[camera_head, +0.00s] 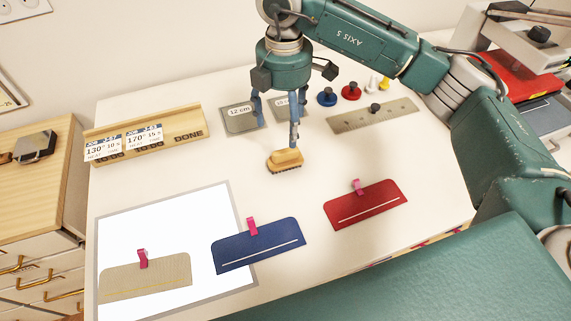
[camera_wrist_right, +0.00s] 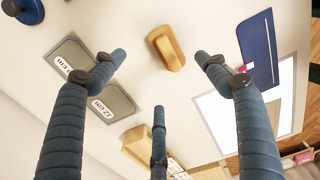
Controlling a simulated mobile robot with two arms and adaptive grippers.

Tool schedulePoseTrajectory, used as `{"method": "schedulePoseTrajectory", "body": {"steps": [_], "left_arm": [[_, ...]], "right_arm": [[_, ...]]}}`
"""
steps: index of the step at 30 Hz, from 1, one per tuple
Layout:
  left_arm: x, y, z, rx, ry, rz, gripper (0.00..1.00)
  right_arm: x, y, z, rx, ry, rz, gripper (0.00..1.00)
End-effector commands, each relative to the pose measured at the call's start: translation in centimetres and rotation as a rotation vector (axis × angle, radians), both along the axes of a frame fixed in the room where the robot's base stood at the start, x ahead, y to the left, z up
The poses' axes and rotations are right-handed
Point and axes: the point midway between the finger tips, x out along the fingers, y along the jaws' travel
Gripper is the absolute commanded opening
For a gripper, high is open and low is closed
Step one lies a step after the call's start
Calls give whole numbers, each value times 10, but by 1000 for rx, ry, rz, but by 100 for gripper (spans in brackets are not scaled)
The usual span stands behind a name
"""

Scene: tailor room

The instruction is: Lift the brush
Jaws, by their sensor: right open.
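The brush (camera_head: 286,160) is a small tan block with dark bristles underneath, lying on the white table. My right gripper (camera_head: 277,122) hangs above and just behind it, with one finger overlapping the brush in the head view. In the right wrist view the brush (camera_wrist_right: 167,48) lies beyond the spread blue fingers of my right gripper (camera_wrist_right: 160,85), between the two upper fingertips. The gripper is open and empty, and I see no clear contact with the brush. My left gripper is not in view.
Grey plates (camera_head: 241,119) lie behind the brush, with a metal ruler (camera_head: 372,116) to the right. Blue (camera_head: 259,243), red (camera_head: 366,205) and beige (camera_head: 147,279) pieces with pink clips lie in front. A wooden sign block (camera_head: 188,124) stands left. Colored knobs (camera_head: 351,92) stand at the back.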

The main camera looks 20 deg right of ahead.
Motion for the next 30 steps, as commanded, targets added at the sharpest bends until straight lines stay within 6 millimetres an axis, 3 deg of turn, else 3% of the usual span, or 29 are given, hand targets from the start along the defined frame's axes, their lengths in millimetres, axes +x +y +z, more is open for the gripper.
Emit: {"method": "schedulePoseTrajectory", "body": {"steps": [6, 14, 21, 30], "left_arm": [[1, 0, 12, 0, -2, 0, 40], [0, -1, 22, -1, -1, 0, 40], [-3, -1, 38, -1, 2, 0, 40], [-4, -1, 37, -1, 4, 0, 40]], "right_arm": [[-2, 0, -32, -1, 5, 1, 74], [-4, 1, -53, -1, 4, 1, 74], [-8, 3, -88, -1, 4, -1, 74], [-7, 3, -98, 0, 1, 1, 74]]}}
